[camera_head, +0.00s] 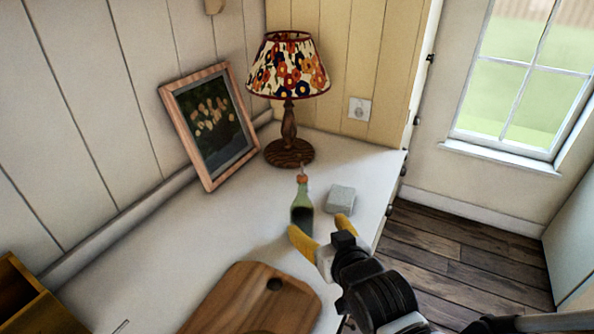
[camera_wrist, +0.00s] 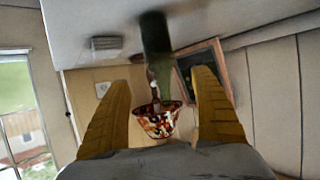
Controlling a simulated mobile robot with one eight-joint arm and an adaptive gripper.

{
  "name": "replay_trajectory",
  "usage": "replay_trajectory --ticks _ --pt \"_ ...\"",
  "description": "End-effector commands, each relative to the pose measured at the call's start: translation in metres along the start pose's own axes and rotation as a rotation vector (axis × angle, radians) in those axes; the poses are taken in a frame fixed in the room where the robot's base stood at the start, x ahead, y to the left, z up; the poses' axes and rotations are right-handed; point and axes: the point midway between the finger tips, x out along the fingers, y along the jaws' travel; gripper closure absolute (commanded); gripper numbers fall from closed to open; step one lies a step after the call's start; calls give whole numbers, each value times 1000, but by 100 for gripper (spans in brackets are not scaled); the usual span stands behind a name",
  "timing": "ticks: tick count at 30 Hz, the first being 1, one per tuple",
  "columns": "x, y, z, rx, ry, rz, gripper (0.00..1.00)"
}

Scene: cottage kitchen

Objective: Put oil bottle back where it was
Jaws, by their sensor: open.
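The oil bottle (camera_head: 302,208), green glass with dark contents and a reddish top, stands upright on the white counter (camera_head: 235,225). My gripper (camera_head: 320,232) is open just in front of the bottle, its yellow fingers spread apart. In the wrist view the bottle (camera_wrist: 156,50) appears upside down, in line with the gap between the two fingers (camera_wrist: 163,105). The fingers do not visibly touch it. The lower part of the bottle is close to the left finger in the head view.
A grey block (camera_head: 341,198) lies right of the bottle. A floral lamp (camera_head: 288,150) and a framed picture (camera_head: 211,125) stand behind. A wooden cutting board (camera_head: 255,305) lies in front, and a wooden box (camera_head: 30,300) is at the left. The counter's left middle is clear.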

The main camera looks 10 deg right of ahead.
Motion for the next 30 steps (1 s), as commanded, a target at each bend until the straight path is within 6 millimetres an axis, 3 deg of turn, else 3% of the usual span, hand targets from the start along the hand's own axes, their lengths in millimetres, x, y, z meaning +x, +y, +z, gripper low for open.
replay_trajectory --ticks 5,10,15,21,30 --pt "-11 8 2 6 -37 18 25" --pt "-27 38 10 37 -204 81 25" --pt "-70 63 18 82 -399 133 25" --pt "-115 72 25 119 -536 156 25" --pt "-123 73 26 125 -560 157 25"
